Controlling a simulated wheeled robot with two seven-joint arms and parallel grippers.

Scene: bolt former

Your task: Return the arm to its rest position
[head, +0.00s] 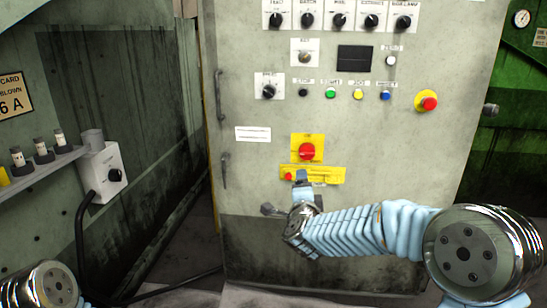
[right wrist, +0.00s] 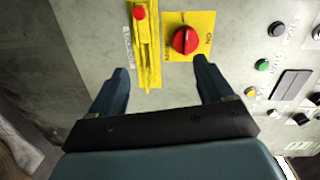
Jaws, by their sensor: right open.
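My right gripper (head: 285,193) is open and empty in front of the grey control cabinet (head: 240,190), just below the red rotary switch (head: 307,151) on its yellow plate. In the right wrist view its two dark fingers (right wrist: 160,68) are spread apart with nothing between them. The switch (right wrist: 185,40) and a yellow strip with a small red part (right wrist: 139,13) lie beyond the fingertips. I see no contact with the cabinet. Of my left arm only a link shows at the lower left of the head view; its gripper is out of view.
The cabinet carries knobs, coloured buttons, a dark display (head: 355,58) and a red emergency button (head: 427,101) on yellow. At the left, a shelf (head: 40,168) holds small bottles beside a grey switch box (head: 103,172) with a black cable. Green machinery (head: 510,110) stands at the right.

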